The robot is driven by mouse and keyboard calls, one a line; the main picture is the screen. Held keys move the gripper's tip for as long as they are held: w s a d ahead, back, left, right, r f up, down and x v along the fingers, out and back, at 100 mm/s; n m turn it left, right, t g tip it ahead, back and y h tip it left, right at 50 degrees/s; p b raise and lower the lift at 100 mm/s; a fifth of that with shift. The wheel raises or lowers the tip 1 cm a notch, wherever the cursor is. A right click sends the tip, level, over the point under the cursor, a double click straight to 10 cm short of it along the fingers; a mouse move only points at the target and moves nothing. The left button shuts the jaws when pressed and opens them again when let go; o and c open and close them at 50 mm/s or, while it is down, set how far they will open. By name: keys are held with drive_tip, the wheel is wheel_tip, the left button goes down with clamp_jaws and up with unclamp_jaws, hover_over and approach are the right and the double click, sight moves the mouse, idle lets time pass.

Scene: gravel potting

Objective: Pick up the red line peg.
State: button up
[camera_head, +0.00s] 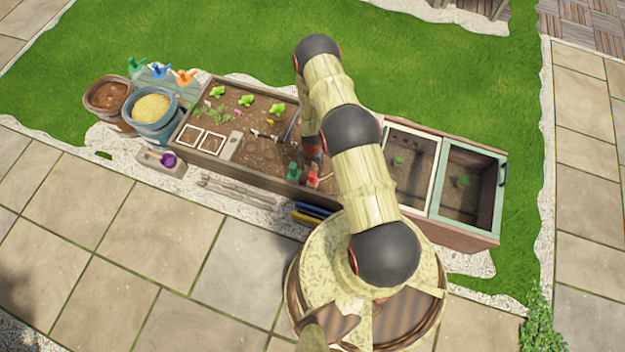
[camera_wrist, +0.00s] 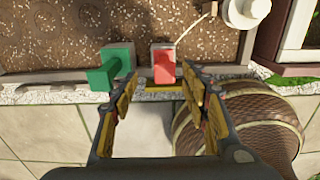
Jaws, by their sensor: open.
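The red line peg (camera_wrist: 164,65) stands at the near edge of the planter bed, with a pale line running from it up to the right in the wrist view. It also shows in the head view (camera_head: 312,178), just below my arm's end. A green peg (camera_wrist: 112,66) stands close to its left; it also shows in the head view (camera_head: 293,171). My gripper (camera_wrist: 160,80) is open and empty. Its fingers point toward the pegs, with the red peg seen between and beyond the fingertips. The gripper is mostly hidden by my arm in the head view.
The planter bed (camera_head: 262,150) holds dark soil and small plants. A glazed cold frame (camera_head: 470,185) stands at its right. A soil bucket (camera_head: 108,95) and a gravel bucket (camera_head: 152,108) stand at its left. Blue and yellow tools (camera_head: 310,212) lie by its near side. Paving in front is open.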

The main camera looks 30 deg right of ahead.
sight(313, 174)
drive_tip(key=f+b, duration=0.1)
drive_tip(key=f, duration=0.1)
drive_tip(key=f+b, duration=0.1)
drive_tip(key=f, duration=0.1)
drive_tip(key=f+b, duration=0.1)
drive_tip(key=shift+s+f, duration=0.4)
drive_tip(key=shift+c, duration=1.1)
drive_tip(key=c, duration=0.8)
drive_tip(key=shift+c, duration=0.3)
